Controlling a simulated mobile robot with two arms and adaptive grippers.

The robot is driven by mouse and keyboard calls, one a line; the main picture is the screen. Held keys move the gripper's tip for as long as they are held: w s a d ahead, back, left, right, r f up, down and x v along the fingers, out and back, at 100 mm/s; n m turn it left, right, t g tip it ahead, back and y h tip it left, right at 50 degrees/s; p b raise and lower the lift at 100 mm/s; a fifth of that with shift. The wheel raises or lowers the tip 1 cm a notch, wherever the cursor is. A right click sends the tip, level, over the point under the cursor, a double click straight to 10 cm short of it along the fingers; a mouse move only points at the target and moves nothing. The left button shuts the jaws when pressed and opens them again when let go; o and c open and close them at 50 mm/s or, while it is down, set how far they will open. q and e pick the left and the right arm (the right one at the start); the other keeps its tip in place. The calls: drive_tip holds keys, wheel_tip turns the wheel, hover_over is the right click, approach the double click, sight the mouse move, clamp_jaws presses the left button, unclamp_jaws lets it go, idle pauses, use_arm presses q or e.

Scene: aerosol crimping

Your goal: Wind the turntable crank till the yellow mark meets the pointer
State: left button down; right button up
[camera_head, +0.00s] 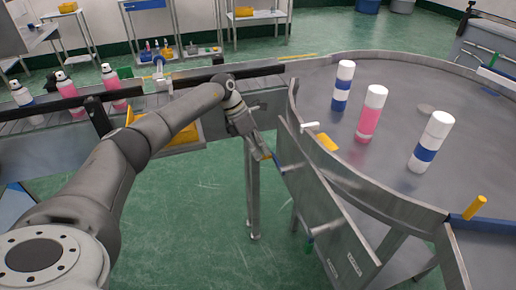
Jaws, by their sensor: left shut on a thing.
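The round grey turntable (300,95) fills the right side, with a raised metal rim. A yellow mark (327,142) lies on it near the rim, close to a small white pointer-like piece (309,126). The mark sits a little to the right of and nearer than this piece. My left gripper (265,152) reaches in beside the turntable's side panel and is shut on the crank handle, which it mostly hides. A blue piece (291,168), seemingly part of the crank, shows between the gripper and the panel. My right gripper is not in view.
A blue-banded can (343,88), a pink can (371,115) and another blue-banded can (430,143) stand on the turntable. A conveyor (150,103) with several bottles runs at left.

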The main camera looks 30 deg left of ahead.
use_arm(q)
drive_tip(key=shift+w+a+r, duration=0.25)
drive_tip(key=shift+w+a, duration=0.1)
drive_tip(key=shift+a, duration=0.25)
drive_tip(key=c, duration=1.8)
unclamp_jaws()
drive_tip(key=o, duration=0.3)
drive_tip(key=shift+a+f, duration=0.1)
drive_tip(key=shift+f, duration=0.1)
drive_tip(key=shift+o, duration=0.6)
drive_tip(key=shift+w+a+f, duration=0.1)
drive_tip(key=shift+f, duration=0.25)
drive_tip(key=shift+d, duration=0.25)
drive_tip(key=v, duration=1.2)
drive_tip(key=shift+c, duration=0.3)
